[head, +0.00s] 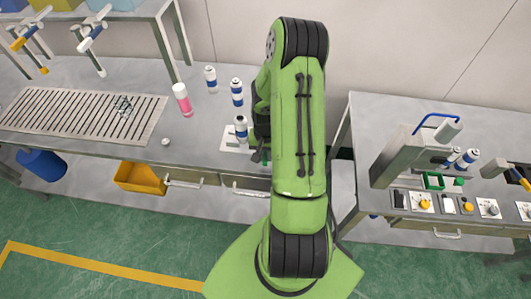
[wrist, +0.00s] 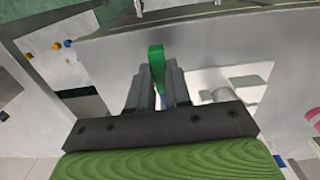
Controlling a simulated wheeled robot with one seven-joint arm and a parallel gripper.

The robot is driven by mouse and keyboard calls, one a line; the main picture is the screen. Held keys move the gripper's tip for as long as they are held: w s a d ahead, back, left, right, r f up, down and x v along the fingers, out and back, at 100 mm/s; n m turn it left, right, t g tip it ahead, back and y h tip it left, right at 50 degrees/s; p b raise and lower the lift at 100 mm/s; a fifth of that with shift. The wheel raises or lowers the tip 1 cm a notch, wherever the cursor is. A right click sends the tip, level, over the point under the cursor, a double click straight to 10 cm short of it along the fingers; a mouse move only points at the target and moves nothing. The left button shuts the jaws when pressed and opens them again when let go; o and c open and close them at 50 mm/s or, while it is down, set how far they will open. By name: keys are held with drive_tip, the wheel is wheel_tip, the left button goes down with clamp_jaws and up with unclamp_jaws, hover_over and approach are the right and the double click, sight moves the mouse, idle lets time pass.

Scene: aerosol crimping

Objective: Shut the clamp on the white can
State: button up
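The white can (head: 241,133) with a blue band stands upright on a pale base plate (head: 230,143) near the front edge of the left bench, just left of my arm. The clamp's green handle (wrist: 156,66) rises between my gripper's fingers (wrist: 157,82) in the wrist view. Both fingers lie close against its sides, and the gripper looks shut on it. In the head view only a small green part (head: 265,157) shows beside my arm. My arm hides most of the clamp and the gripper there, so the clamp's contact with the can is not visible.
Two similar cans (head: 237,92) and a pink bottle (head: 182,99) stand behind and left on the bench. A slotted tray (head: 82,114) lies further left. A right bench (head: 362,135) holds a grey press (head: 402,155) with controls. A gap separates the benches.

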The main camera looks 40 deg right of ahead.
clamp_jaws()
drive_tip(key=shift+w+b, duration=0.15)
drive_tip(key=shift+b, duration=0.35)
drive_tip(key=o, duration=0.6)
unclamp_jaws()
drive_tip(key=shift+a, duration=0.1)
